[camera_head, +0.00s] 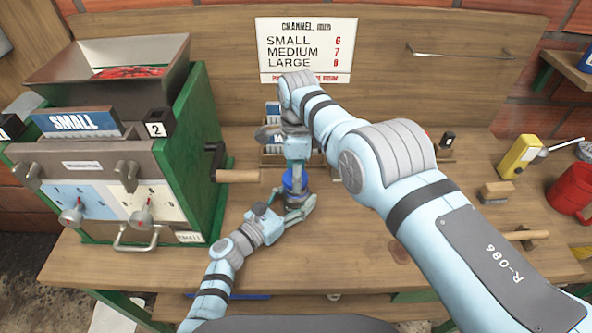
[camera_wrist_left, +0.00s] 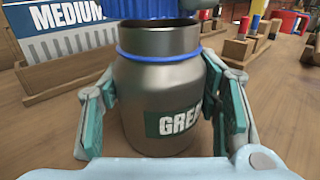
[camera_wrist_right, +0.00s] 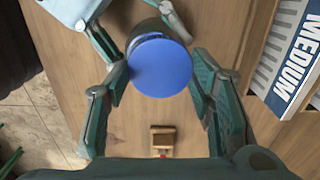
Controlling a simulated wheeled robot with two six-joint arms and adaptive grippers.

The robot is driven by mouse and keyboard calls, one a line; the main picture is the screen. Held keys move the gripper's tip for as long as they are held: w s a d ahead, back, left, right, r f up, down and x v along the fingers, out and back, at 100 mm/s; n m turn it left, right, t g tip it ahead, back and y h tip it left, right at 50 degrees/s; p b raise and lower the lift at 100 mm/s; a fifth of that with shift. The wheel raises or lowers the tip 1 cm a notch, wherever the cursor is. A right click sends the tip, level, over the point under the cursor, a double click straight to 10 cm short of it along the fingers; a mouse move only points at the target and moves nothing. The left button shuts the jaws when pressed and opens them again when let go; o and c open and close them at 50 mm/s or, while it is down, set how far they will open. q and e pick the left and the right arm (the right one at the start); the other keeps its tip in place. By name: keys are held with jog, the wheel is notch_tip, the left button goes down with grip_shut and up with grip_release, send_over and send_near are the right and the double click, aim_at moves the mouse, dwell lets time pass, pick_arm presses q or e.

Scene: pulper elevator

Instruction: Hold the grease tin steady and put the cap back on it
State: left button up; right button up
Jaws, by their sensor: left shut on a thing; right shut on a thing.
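The grease tin (camera_wrist_left: 160,95) is a grey metal jar with a green label and a blue ring at its neck. It stands upright on the bench, and my left gripper (camera_head: 292,208) is shut around its body, one finger on each side. The blue cap (camera_wrist_right: 160,67) is between the fingers of my right gripper (camera_wrist_right: 160,85), which is shut on it from above. In the left wrist view the cap (camera_wrist_left: 155,7) is over the tin's mouth, with a dark gap below its edge. The right wrist view shows the cap covering most of the tin.
A green machine (camera_head: 190,140) stands at the left, its wooden crank handle (camera_head: 237,176) reaching towards the tin. A rack with a MEDIUM plate (camera_wrist_left: 68,18) is behind. A yellow can (camera_head: 517,157), a brush (camera_head: 497,190) and a red mug (camera_head: 570,188) are at the right. The front bench is mostly clear.

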aim_at(304, 182)
jog(key=shift+o, duration=0.4)
jog(key=shift+s+d+f, duration=0.1)
jog(key=shift+s+f, duration=0.05)
jog(key=shift+f, duration=0.65)
jog(key=shift+w+a+r+n+t, duration=0.15)
jog(key=shift+w+r+n, duration=0.2)
jog(key=shift+w, duration=0.1)
jog(key=shift+w+a+r+n+t, duration=0.1)
jog(key=shift+w+r+n+t, duration=0.05)
jog(key=shift+w+r+n, duration=0.2)
jog(key=shift+c, duration=0.3)
jog(key=shift+o, duration=1.4)
jog(key=s+n, duration=0.1)
jog(key=s+d+f+n, duration=0.1)
jog(key=f+n, duration=0.1)
jog(key=n, duration=0.1)
jog(key=shift+s+d, duration=0.3)
jog(key=shift+s, duration=0.1)
jog(key=shift+o, duration=0.5)
jog(key=shift+d+n+y, duration=0.1)
jog(key=shift+n+y, duration=0.3)
jog(key=shift+n, duration=0.7)
jog(key=shift+d+n, duration=0.1)
jog(key=shift+n, duration=0.6)
jog(key=shift+c, duration=0.8)
jog(key=shift+o, duration=0.3)
